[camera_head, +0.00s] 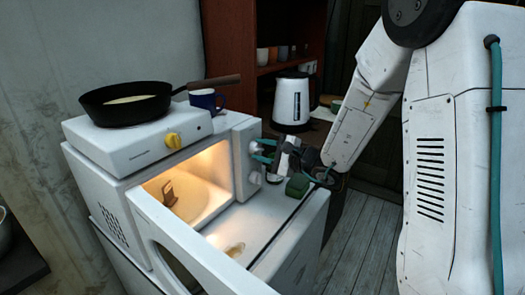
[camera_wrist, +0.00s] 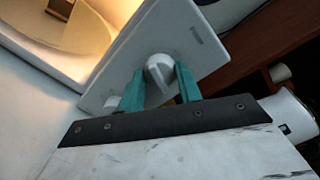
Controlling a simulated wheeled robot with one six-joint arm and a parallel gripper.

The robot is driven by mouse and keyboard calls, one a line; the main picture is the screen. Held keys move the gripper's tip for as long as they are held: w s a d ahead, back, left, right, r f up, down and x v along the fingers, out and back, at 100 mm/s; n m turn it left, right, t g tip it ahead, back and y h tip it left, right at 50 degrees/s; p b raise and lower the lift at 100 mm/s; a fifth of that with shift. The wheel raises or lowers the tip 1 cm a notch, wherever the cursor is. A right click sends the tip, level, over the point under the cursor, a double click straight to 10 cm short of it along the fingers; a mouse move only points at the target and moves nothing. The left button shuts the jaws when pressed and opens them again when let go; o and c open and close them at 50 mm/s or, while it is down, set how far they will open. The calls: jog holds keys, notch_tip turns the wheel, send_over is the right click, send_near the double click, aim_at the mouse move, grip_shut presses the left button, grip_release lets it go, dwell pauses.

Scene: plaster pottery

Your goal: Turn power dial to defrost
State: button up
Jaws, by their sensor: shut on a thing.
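The microwave (camera_head: 240,158) stands with its door (camera_head: 185,245) open and its lit cavity showing. Its control panel carries a round white power dial (camera_wrist: 160,72), seen close up in the wrist view with lettering beside it. My gripper (camera_wrist: 160,85) has its teal fingers on either side of the dial, shut on it. In the head view my gripper (camera_head: 263,152) is at the panel's front, and its fingers partly hide the upper dial. A second white knob (camera_wrist: 115,102) sits on the panel; it also shows in the head view (camera_head: 255,178). The dial's setting is not readable.
A green object (camera_head: 297,186) lies near my gripper. A white kettle (camera_head: 293,100) stands behind. The open door occupies the front.

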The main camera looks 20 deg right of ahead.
jog(key=n, duration=0.5)
jog(key=shift+f+n+t+h, duration=0.1)
jog(key=shift+n+t+h, duration=0.2)
jog(key=shift+n, duration=1.8)
jog(key=shift+s, duration=0.1)
jog(key=o, duration=1)
jog(key=v, duration=0.7)
jog(key=shift+s+d, duration=0.2)
jog(key=shift+s, duration=0.1)
